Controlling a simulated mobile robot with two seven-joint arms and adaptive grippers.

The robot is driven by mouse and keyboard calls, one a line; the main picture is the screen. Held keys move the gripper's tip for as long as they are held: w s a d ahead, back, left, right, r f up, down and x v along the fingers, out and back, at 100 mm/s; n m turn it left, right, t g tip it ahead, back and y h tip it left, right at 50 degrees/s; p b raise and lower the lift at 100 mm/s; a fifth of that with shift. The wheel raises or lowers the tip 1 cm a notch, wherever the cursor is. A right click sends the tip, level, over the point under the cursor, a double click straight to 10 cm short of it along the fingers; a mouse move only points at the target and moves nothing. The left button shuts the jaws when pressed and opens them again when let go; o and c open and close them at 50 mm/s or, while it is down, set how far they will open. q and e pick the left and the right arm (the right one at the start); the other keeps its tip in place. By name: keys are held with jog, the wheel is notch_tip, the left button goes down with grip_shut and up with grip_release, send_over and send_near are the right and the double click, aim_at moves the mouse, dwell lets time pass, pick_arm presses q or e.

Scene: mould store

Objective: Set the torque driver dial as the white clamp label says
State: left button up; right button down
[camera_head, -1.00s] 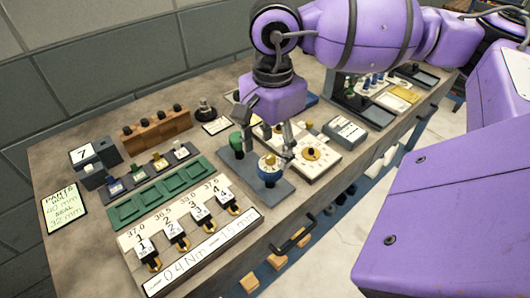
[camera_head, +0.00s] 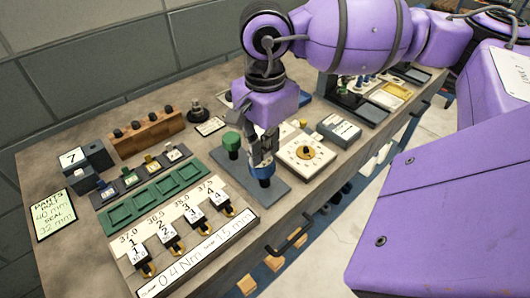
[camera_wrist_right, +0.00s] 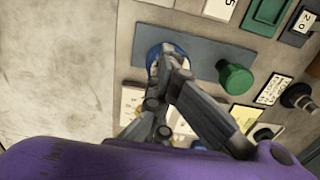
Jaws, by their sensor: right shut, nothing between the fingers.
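A blue round driver (camera_head: 264,177) stands on a grey plate (camera_head: 272,192). My right gripper (camera_head: 263,163) is shut just over its top, with nothing held, and hides most of its dial face. In the right wrist view the gripper (camera_wrist_right: 168,58) covers the middle of the blue rim (camera_wrist_right: 153,57); I cannot tell whether the fingertips touch it. A green knob (camera_head: 231,141) stands on the same plate. A white square with a round numbered dial (camera_head: 304,152) lies to the right. The white clamp label (camera_head: 200,252) at the front edge reads "0.4 Nm" and "15 mm". My left gripper is out of view.
A white board (camera_head: 127,257) with several numbered black clips and a green tray (camera_head: 120,213) lie left of the plate. A brown block with black knobs (camera_head: 147,134) stands behind. A yellow-green parts note (camera_head: 54,214) lies far left. A grey labelled box (camera_head: 339,130) is at right.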

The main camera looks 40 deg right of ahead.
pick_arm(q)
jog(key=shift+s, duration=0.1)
pick_arm(e)
jog(key=shift+w, duration=0.1)
dwell(0.4)
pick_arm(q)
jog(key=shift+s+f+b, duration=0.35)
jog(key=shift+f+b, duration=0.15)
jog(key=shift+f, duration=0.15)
pick_arm(e)
jog(key=shift+n, duration=2)
jog(key=c, duration=1.2)
grip_release()
jog(key=shift+o, duration=0.2)
jog(key=m, duration=0.9)
jog(key=shift+m, duration=0.4)
jog(key=m, duration=0.4)
jog(key=shift+m, duration=0.3)
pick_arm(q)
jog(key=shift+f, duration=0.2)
pick_arm(e)
jog(key=m, duration=0.3)
jog(key=shift+m, duration=0.4)
